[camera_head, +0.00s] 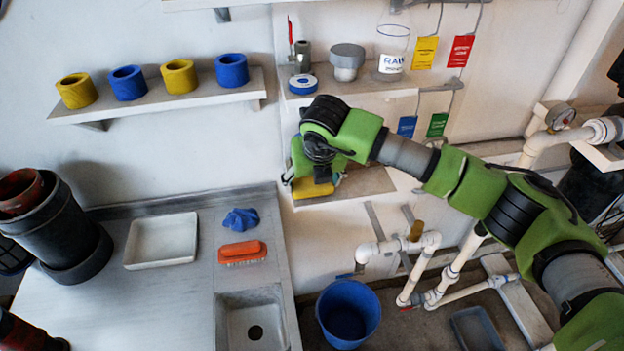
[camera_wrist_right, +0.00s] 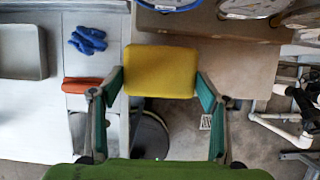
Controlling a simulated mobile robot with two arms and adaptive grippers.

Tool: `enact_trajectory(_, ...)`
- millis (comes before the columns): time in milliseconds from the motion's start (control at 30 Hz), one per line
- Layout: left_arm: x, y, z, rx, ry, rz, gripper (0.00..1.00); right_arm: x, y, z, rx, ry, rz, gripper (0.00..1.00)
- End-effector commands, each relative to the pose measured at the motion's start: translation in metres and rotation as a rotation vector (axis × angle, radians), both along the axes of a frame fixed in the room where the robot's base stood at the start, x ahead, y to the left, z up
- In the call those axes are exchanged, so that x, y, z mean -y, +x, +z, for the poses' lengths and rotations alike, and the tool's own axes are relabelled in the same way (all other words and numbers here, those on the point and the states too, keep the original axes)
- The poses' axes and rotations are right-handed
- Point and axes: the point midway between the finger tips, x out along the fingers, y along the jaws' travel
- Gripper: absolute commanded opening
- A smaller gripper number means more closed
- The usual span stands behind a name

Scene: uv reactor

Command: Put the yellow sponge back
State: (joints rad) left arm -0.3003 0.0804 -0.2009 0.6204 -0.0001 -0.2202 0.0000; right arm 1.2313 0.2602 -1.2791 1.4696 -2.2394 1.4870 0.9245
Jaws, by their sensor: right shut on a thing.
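The yellow sponge (camera_head: 312,188) is held in my right gripper (camera_head: 311,178), at the left end of the small lower wall shelf (camera_head: 368,183). In the right wrist view the sponge (camera_wrist_right: 160,68) sits flat between the two green fingers of the right gripper (camera_wrist_right: 160,84), which are shut on its sides. The sponge overlaps the shelf's left part in the picture; I cannot tell whether it touches the board. The gripper and wrist hide part of the shelf. My left gripper is not in view.
An upper shelf (camera_head: 375,88) with a jar and flask is close to my right wrist. A counter at left holds a white tray (camera_head: 161,240), blue cloth (camera_head: 241,219) and orange brush (camera_head: 242,252) beside a sink (camera_head: 252,322). A blue bucket (camera_head: 348,312) and white pipes stand below.

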Motion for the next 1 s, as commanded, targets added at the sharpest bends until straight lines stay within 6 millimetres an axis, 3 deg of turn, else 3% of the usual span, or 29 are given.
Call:
enact_trajectory(67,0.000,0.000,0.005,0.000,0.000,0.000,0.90,-0.002,0.010,0.002,0.000,-0.001,-0.001,0.52)
enact_trajectory(200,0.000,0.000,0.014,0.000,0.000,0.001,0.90,-0.002,0.010,-0.011,-0.002,0.000,0.000,0.52)
enact_trajectory(600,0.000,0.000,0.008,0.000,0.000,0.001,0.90,-0.002,0.010,-0.019,0.000,0.000,0.000,0.52)
enact_trajectory(633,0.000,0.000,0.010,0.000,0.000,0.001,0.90,-0.002,0.010,-0.017,0.000,0.000,0.000,0.76)
enact_trajectory(667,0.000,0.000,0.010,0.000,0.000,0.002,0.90,-0.002,0.010,-0.017,0.000,0.000,0.000,0.84)
enact_trajectory(1000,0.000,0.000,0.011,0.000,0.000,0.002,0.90,-0.002,0.010,-0.016,0.000,0.000,0.000,0.85)
